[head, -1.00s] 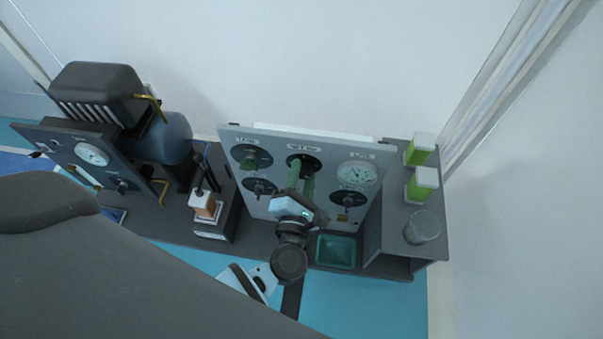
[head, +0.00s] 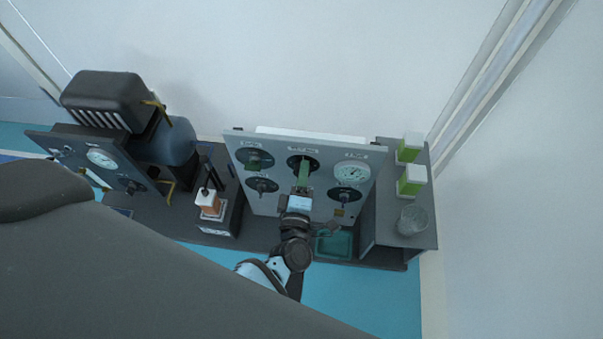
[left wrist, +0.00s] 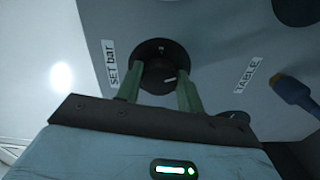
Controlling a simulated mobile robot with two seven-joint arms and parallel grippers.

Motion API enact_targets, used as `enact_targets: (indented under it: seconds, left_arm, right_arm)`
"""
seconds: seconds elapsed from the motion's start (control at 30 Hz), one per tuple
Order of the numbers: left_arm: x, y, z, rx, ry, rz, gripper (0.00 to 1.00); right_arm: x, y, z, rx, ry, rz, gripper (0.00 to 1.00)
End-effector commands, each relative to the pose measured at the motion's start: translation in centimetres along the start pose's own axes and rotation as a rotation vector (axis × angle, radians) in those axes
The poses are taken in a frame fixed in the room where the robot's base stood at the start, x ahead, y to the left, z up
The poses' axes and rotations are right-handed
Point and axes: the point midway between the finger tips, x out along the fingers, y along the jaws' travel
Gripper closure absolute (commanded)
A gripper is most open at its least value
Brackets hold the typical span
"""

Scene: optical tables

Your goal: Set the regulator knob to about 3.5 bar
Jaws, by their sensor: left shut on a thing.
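The regulator knob (left wrist: 158,58) is a dark round dial on the grey upright panel (head: 268,205). Its label reads "SET bar" in the left wrist view. The green fingers of my left gripper (left wrist: 158,82) stand on either side of the knob and are shut on it. A short pale mark shows at the knob's lower right; its scale is too dark to read. In the head view my left gripper (head: 303,172) reaches the top middle dial and hides part of it. A white round gauge (head: 352,173) sits right of it, its reading too small to tell. My right gripper is not in view.
Other dark knobs (head: 262,185) surround the held one on the panel. An orange-and-white block (head: 208,202) stands left of the panel. A teal tray (head: 334,246) lies below it. Green-and-white blocks (head: 411,181) and a glass (head: 412,219) stand at the right.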

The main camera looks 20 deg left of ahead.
Motion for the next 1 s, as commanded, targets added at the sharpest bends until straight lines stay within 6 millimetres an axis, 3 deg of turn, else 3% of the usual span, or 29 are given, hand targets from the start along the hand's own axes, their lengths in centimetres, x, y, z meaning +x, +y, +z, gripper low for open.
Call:
enact_targets:
  seconds: [0.73,0.77,0.9,1.0]
  left_arm:
    - [0.03,0.0,0.08,0.084,-0.002,0.0,0.85]
    - [0.03,0.0,0.08,0.083,-0.002,0.0,0.59]
    - [0.02,0.0,0.06,0.083,-0.001,0.0,0.41]
    - [0.02,0.0,0.05,0.083,-0.001,0.0,0.41]
  right_arm:
    - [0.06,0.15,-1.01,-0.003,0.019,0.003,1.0]
    - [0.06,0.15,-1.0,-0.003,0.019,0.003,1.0]
    - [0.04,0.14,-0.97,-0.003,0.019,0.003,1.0]
    - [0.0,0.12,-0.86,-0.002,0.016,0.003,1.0]
